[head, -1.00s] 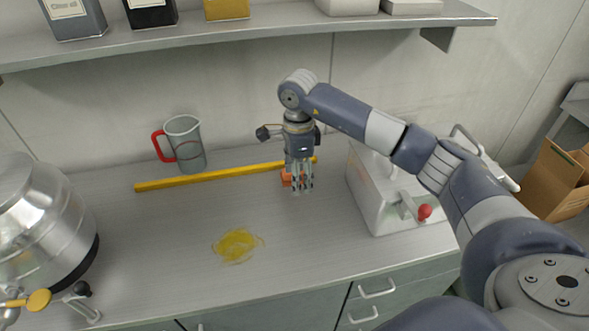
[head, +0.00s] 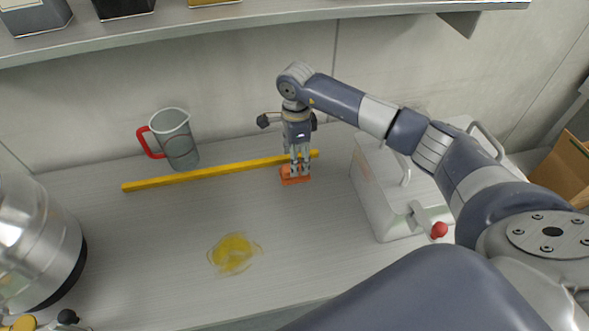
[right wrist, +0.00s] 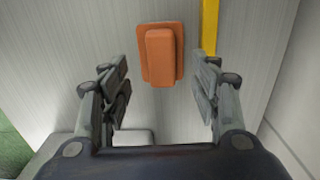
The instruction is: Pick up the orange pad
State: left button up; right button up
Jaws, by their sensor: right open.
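The orange pad (head: 295,179) lies on the grey counter, close in front of the yellow bar. In the right wrist view the pad (right wrist: 160,56) shows a flat base with a raised grip on top, centred between the fingers and just beyond their tips. My right gripper (head: 299,174) is above the pad, pointing down, and partly hides it in the head view. Its fingers (right wrist: 160,92) are open and empty in the right wrist view. My left gripper is not in view.
A yellow bar (head: 215,172) lies behind the pad. A jug with a red handle (head: 176,140) stands at the back left. A pale metal box with a red-knobbed lever (head: 385,205) is close on the right. A yellow smear (head: 233,254) marks the front counter. A shelf (head: 250,20) overhangs the back.

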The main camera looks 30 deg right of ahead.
aim_at(284, 172)
jog(key=shift+f, duration=0.35)
notch_tip(284, 172, down, 4)
jog(key=p, duration=0.2)
jog(key=shift+w+a+f+p, duration=0.1)
jog(key=shift+a+f+p, duration=0.1)
jog(key=shift+p, duration=0.15)
jog(key=shift+f, duration=0.3)
jog(key=shift+w+d, duration=0.1)
jog(key=c, duration=0.7)
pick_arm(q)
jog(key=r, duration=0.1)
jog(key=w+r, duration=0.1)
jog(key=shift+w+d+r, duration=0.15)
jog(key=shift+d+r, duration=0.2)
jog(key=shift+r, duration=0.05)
